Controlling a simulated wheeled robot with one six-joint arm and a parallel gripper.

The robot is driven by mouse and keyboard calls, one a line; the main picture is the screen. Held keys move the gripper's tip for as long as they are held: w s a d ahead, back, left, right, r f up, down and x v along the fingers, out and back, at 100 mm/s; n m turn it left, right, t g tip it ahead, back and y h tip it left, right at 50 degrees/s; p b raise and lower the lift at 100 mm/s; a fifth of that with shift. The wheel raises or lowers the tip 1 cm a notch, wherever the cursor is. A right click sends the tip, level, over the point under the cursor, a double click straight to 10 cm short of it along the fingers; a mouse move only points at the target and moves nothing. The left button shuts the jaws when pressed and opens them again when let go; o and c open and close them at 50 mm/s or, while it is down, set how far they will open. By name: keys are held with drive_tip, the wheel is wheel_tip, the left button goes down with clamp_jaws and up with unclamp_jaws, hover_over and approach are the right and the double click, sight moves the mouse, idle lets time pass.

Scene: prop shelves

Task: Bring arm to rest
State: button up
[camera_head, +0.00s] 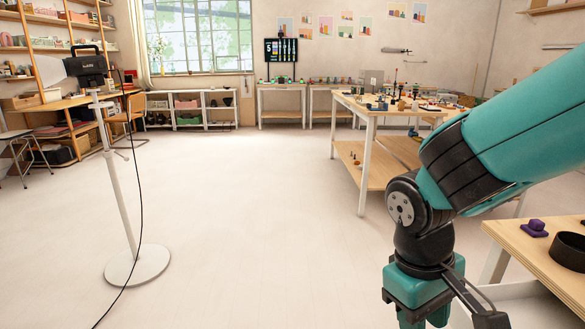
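My teal and black arm comes in from the right edge of the head view and bends down at a dark joint. Its lower end, with a teal block and a black bracket, runs out of the bottom of the picture. The fingertips of my gripper are not in view, so whether it holds anything is hidden. The arm's lower end is left of a near wooden table (545,262) and appears apart from it.
The near table holds a purple object (534,228) and a black round container (569,251). A white-legged worktable (362,113) with small items stands farther back. A lamp stand (125,215) with a trailing cable stands at left. The middle floor (240,220) is clear.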

drive_tip(key=s+a+r+n+t+y, duration=0.1)
drive_tip(key=s+a+r+n+y, duration=0.15)
drive_tip(key=s+r+y, duration=0.55)
wheel_tip(320, 180, up, 12)
drive_tip(key=h+p, duration=0.2)
drive_tip(key=p, duration=1.1)
drive_tip(key=shift+s+r, duration=0.15)
drive_tip(key=shift+s, duration=0.15)
drive_tip(key=shift+a, duration=0.1)
